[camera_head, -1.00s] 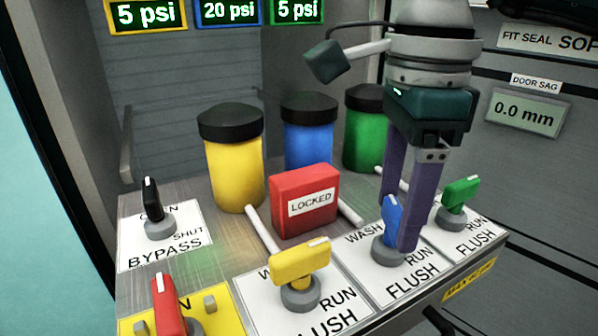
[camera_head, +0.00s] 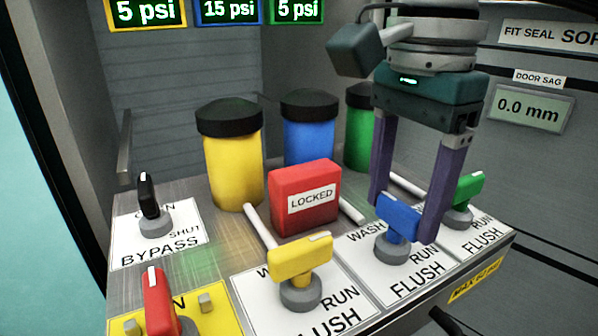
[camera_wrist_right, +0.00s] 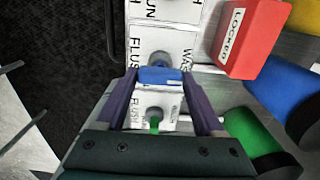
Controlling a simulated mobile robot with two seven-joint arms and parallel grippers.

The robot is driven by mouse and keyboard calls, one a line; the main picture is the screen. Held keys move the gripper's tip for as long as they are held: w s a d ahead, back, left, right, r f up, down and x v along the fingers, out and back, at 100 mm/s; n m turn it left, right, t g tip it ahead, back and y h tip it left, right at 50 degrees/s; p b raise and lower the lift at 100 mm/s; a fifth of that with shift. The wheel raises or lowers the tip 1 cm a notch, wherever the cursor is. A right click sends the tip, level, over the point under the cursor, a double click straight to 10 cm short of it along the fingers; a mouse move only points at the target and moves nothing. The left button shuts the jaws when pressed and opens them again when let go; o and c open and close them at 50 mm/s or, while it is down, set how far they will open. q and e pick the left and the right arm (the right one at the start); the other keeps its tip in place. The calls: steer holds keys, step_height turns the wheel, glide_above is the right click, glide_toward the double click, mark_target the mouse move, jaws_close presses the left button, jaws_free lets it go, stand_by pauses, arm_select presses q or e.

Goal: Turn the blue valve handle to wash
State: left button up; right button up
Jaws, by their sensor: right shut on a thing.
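The blue valve handle (camera_head: 398,217) sits on its grey round base on a white plate (camera_head: 388,288) lettered WASH, RUN and FLUSH. My right gripper (camera_head: 404,221) comes down from above, with one purple finger at each end of the handle. It is shut on the handle, which spans the gap between the fingers. In the right wrist view the blue handle (camera_wrist_right: 161,76) lies crosswise between the fingertips. The fingers partly cover the plate's lettering, and I cannot tell exactly which word the handle points to. My left gripper is out of view.
The green handle (camera_head: 466,192) stands close on the right, the yellow handle (camera_head: 300,258) on the left. A red LOCKED box (camera_head: 304,197) and yellow (camera_head: 232,165), blue (camera_head: 308,140) and green (camera_head: 361,135) canisters stand behind. The blue-framed display (camera_head: 229,11) reads 15 psi.

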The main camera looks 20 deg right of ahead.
mark_target(402, 205)
steer(key=o, duration=1.4)
steer(key=shift+r, duration=0.1)
step_height(402, 205, up, 10)
steer(key=p, duration=0.3)
